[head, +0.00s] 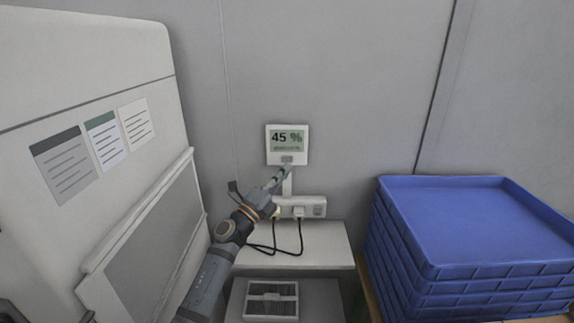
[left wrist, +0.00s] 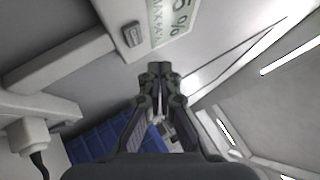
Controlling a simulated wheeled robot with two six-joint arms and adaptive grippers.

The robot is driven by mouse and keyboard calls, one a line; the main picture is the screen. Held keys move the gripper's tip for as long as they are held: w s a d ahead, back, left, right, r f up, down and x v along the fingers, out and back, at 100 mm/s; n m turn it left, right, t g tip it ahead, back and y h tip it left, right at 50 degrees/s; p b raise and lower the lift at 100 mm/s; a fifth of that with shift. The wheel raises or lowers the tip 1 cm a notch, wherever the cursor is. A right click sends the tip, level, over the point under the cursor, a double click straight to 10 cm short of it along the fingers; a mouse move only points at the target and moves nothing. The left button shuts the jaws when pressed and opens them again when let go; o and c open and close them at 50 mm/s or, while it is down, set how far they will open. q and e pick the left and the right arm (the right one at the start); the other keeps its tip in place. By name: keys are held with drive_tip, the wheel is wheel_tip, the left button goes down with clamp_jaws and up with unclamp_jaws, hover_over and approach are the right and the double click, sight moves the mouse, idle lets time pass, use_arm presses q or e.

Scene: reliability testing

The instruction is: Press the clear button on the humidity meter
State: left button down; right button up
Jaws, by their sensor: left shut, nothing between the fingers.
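The humidity meter (head: 287,133) is a white unit on a stand in front of the grey wall, its display reading 45 %. Its grey button (head: 287,160) is below the display. In the left wrist view the meter's display (left wrist: 176,22) is at the top and the button (left wrist: 132,34) is left of it. My left gripper (head: 287,169) is shut and empty, its tips just below the button in the head view. In the left wrist view the closed fingertips (left wrist: 160,68) are below and right of the button, with a gap in the picture. My right gripper is not in view.
A white power strip (head: 312,206) with plugs and black cables sits behind a small white table (head: 325,243). Stacked blue crates (head: 400,222) stand at the right. A white cabinet (head: 90,60) with paper labels stands at the left.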

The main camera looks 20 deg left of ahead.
sight(287, 159)
use_arm(q)
drive_tip(key=shift+w+a+b, duration=0.15)
drive_tip(key=shift+w+a, duration=0.05)
drive_tip(key=shift+w, duration=0.45)
drive_tip(key=shift+w+a+b, duration=0.15)
drive_tip(key=shift+w+a, duration=0.05)
drive_tip(key=shift+w, duration=0.4)
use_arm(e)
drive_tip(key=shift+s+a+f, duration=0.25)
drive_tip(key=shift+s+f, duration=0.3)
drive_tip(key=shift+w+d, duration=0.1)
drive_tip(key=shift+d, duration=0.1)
use_arm(q)
drive_tip(key=shift+w+a, duration=0.1)
drive_tip(key=shift+w, duration=0.3)
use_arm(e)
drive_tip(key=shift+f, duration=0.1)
use_arm(q)
drive_tip(key=shift+w+a, duration=0.1)
drive_tip(key=shift+w, duration=0.25)
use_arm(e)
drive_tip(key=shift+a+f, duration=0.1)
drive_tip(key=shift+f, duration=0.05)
use_arm(q)
drive_tip(key=shift+s, duration=0.15)
drive_tip(key=shift+s+d, duration=0.2)
drive_tip(key=shift+s, duration=0.45)
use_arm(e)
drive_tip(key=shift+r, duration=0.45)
